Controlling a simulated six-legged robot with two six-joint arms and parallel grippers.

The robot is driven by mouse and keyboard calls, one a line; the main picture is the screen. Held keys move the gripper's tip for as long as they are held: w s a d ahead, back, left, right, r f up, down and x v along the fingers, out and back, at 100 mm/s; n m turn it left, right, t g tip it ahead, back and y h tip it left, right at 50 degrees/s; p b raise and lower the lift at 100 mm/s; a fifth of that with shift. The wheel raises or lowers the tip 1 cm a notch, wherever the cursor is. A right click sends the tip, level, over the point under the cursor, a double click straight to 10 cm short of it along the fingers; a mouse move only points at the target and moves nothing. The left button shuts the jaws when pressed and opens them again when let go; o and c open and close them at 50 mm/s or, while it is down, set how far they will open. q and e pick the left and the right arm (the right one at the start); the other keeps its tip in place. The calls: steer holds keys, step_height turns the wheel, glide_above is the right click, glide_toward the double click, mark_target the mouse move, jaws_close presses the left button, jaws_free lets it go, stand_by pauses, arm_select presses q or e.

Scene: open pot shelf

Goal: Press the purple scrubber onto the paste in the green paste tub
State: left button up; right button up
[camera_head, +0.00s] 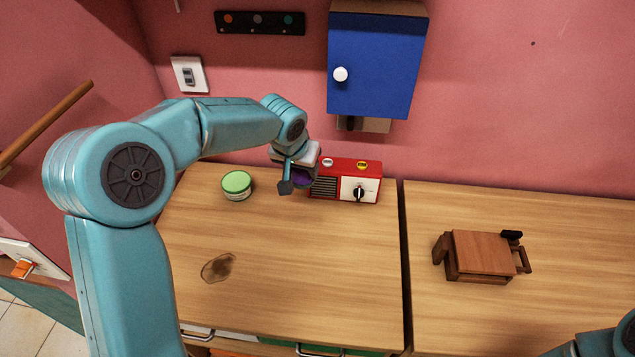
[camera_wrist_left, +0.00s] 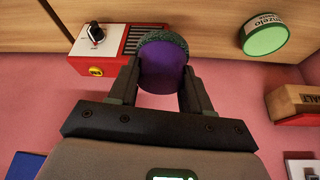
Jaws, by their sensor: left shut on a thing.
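The purple scrubber (camera_wrist_left: 165,70) is held between the fingers of my left gripper (camera_wrist_left: 160,88), its dark bristly pad facing away from the palm in the left wrist view. In the head view my left gripper (camera_head: 291,184) is just left of the red radio, and only a bit of the purple scrubber (camera_head: 303,181) shows. The green paste tub (camera_head: 237,186), a small round tub with a pale label band, stands on the counter left of the gripper, apart from it. It also shows in the left wrist view (camera_wrist_left: 264,38). My right gripper is out of view.
A red radio (camera_head: 361,167) stands close right of my left gripper. A blue cabinet (camera_head: 378,60) hangs above. A brown stain (camera_head: 217,267) marks the otherwise clear front counter. A wooden press-like object (camera_head: 484,252) stands right. A box marked salt (camera_wrist_left: 293,103) shows in the wrist view.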

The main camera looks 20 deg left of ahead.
arm_select(q)
steer(key=a+f+n+y+p, duration=0.2)
steer(key=a+f+n+p, duration=0.15)
steer(key=a, duration=1.85)
steer(key=shift+n+g, duration=0.3)
steer(key=shift+n, duration=0.15)
steer(key=shift+w+d+f+b, duration=0.15)
steer(key=shift+f+b, duration=0.8)
steer(key=shift+f, duration=0.6)
steer(key=shift+w+a+f+b, duration=0.15)
steer(key=shift+f+b, duration=0.75)
steer(key=shift+f, duration=0.65)
steer(key=shift+d, duration=0.1)
steer(key=shift+r, duration=0.1)
steer(key=shift+f+b, duration=0.55)
steer(key=shift+f, duration=0.05)
steer(key=shift+r, duration=0.15)
step_height(320, 180, up, 7)
steer(key=p, duration=0.3)
steer(key=shift+p, duration=0.3)
